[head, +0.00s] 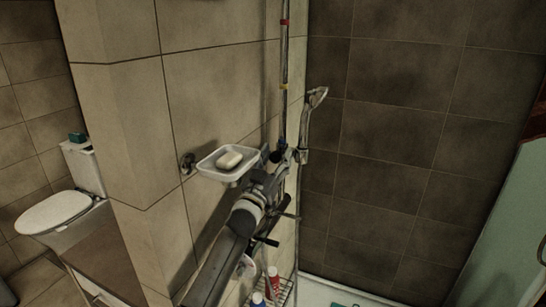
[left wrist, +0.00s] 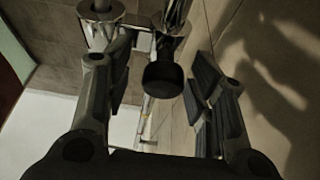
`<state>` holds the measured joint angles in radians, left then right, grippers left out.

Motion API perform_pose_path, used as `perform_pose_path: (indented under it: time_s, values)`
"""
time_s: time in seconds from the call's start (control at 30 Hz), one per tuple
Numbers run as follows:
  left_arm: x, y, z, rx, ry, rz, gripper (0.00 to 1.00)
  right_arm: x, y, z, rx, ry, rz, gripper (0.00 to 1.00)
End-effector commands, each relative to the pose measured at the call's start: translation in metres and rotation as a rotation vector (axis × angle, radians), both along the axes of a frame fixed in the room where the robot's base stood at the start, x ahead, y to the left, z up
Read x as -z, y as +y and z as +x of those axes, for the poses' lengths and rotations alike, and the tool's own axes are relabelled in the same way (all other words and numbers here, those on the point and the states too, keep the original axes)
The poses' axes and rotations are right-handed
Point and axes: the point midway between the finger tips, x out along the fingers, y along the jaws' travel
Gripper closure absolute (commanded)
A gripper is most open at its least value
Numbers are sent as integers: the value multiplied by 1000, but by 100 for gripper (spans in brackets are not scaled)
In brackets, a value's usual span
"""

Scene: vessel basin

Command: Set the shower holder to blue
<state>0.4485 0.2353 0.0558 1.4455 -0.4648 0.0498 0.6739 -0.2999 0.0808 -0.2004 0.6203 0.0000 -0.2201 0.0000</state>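The chrome shower rail (head: 285,55) runs up the wall with a red band (head: 285,22), a yellow band (head: 284,86) and a dark blue part (head: 281,143) low down. The shower head (head: 317,97) hangs on its holder (head: 300,156), low on the rail near the blue part. My left gripper (head: 273,158) is beside the holder, partly hiding it. In the left wrist view its fingers are apart, with a dark round knob (left wrist: 163,80) between them and gaps on both sides. My right gripper is not in view.
A white soap dish (head: 205,169) with a soap bar (head: 229,160) stands out from the wall close to my left arm. Below are a wire rack (head: 284,293) and bottles (head: 273,281). A toilet (head: 60,212) is at far left, a glass panel (head: 510,230) at right.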

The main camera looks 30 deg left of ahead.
Motion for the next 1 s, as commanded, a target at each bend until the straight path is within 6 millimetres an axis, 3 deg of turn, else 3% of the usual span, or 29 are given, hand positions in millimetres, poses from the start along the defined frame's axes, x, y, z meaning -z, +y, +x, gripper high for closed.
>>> perform_pose_path:
  time_s: [0.27,0.7,1.0]
  values:
    - [3,0,-8,-1,0,0,50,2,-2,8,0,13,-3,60]
    - [24,-4,-62,1,1,1,50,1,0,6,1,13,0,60]
    - [28,-5,-69,1,1,0,50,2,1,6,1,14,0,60]
